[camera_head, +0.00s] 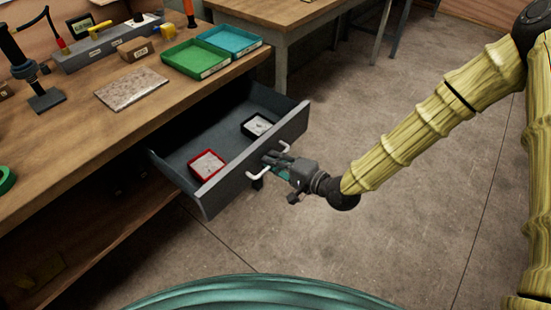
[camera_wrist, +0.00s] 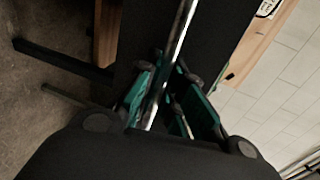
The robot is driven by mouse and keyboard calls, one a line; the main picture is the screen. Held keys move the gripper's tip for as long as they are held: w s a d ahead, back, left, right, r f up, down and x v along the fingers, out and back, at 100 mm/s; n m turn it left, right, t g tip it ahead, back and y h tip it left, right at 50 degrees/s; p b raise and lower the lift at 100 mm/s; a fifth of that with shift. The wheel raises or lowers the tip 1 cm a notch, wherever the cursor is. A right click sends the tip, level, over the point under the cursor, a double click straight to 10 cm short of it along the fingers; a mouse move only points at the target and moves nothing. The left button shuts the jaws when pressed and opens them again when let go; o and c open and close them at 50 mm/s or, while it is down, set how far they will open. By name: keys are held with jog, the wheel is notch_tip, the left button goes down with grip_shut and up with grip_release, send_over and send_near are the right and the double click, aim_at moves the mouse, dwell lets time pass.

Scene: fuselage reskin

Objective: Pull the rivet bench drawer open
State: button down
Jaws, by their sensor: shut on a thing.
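The grey rivet bench drawer (camera_head: 208,143) stands far out from under the wooden bench top (camera_head: 120,110) in the head view. Its front panel (camera_head: 258,150) faces my arm. A pale bar handle (camera_head: 257,174) is on that front. My gripper (camera_head: 277,162) is at the handle, shut on it. In the wrist view the shiny handle bar (camera_wrist: 176,50) runs between the teal fingers of my gripper (camera_wrist: 165,100). A red-rimmed tray (camera_head: 207,165) and a black-rimmed tray (camera_head: 257,126) lie inside the drawer.
On the bench top are a green tray (camera_head: 195,59), a blue tray (camera_head: 231,41), a speckled plate (camera_head: 131,89) and a dark stand tool (camera_head: 38,85). A second table (camera_head: 275,12) stands behind. The concrete floor (camera_head: 420,220) on the right is clear.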

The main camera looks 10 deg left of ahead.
jog(key=c, duration=1.8)
grip_release()
jog(key=v, duration=1.2)
jog(key=shift+f, duration=0.15)
jog(key=s+d+f+g+h+p, duration=0.1)
jog(key=s+d+f+h+p, duration=0.15)
jog(key=f, duration=0.25)
jog(key=s+d+f+h+p, duration=0.1)
jog(key=s+d+f+h, duration=0.15)
jog(key=f, duration=0.25)
jog(key=s+d+f+n+g+h+p, duration=0.1)
jog(key=s+d+f+g+h, duration=0.1)
jog(key=s+d, duration=0.4)
jog(key=s+d+f+n+g+h+p, duration=0.2)
jog(key=s+d+f+h, duration=0.2)
jog(key=s+d, duration=0.3)
jog(key=s+d+f+n+g+h+p, duration=0.1)
jog(key=s+d+f+h, duration=0.2)
jog(key=s+d, duration=0.3)
jog(key=shift+s+d+f+n+g, duration=0.3)
jog(key=shift+d+f+n+g, duration=0.1)
jog(key=shift+d, duration=0.15)
